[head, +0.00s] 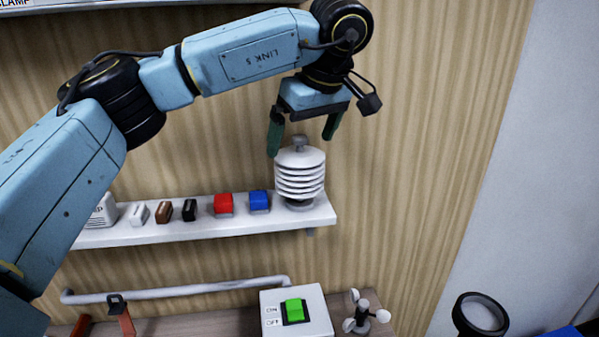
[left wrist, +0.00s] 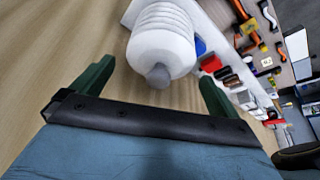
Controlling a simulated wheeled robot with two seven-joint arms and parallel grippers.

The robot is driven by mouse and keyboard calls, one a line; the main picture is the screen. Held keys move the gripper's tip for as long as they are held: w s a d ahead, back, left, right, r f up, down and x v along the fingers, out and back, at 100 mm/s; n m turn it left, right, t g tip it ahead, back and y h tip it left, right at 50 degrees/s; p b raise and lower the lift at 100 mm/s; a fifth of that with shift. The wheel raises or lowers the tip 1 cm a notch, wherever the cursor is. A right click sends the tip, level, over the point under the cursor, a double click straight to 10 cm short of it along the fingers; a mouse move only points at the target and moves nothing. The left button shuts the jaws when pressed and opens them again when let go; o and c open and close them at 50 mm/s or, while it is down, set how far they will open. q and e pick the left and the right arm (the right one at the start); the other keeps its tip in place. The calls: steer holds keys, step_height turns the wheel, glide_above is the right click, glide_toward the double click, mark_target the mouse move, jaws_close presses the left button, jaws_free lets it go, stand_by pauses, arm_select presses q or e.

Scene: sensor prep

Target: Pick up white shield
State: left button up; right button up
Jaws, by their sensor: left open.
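The white shield (head: 300,175) is a stack of white louvred discs with a grey knob on top. It stands upright at the right end of the white wall shelf (head: 240,224). My left gripper (head: 303,144) is open just above it, its green fingers pointing down on either side of the knob. In the left wrist view the shield (left wrist: 162,42) lies beyond and between the open fingers (left wrist: 155,92), its grey knob facing the gripper. The fingers do not appear to grip it. My right gripper is not in view.
Blue (head: 259,201), red (head: 223,204), black (head: 190,210), brown (head: 164,212) and white (head: 138,214) small blocks line the shelf left of the shield. Below are a box with a green switch (head: 294,311), a small cup anemometer (head: 365,314) and a rail (head: 180,290). The wall right of the shield is clear.

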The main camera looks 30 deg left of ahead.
mark_target(302, 151)
arm_select(q)
steer(key=shift+d+p+x, duration=0.15)
steer(key=shift+p+x, duration=0.15)
steer(key=shift+x, duration=1.05)
steer(key=shift+d+p+x, duration=0.15)
steer(key=shift+p+x, duration=0.1)
steer(key=shift+x, duration=1.05)
steer(key=shift+s+f, duration=0.1)
steer(key=c, duration=0.9)
steer(key=shift+c, duration=0.2)
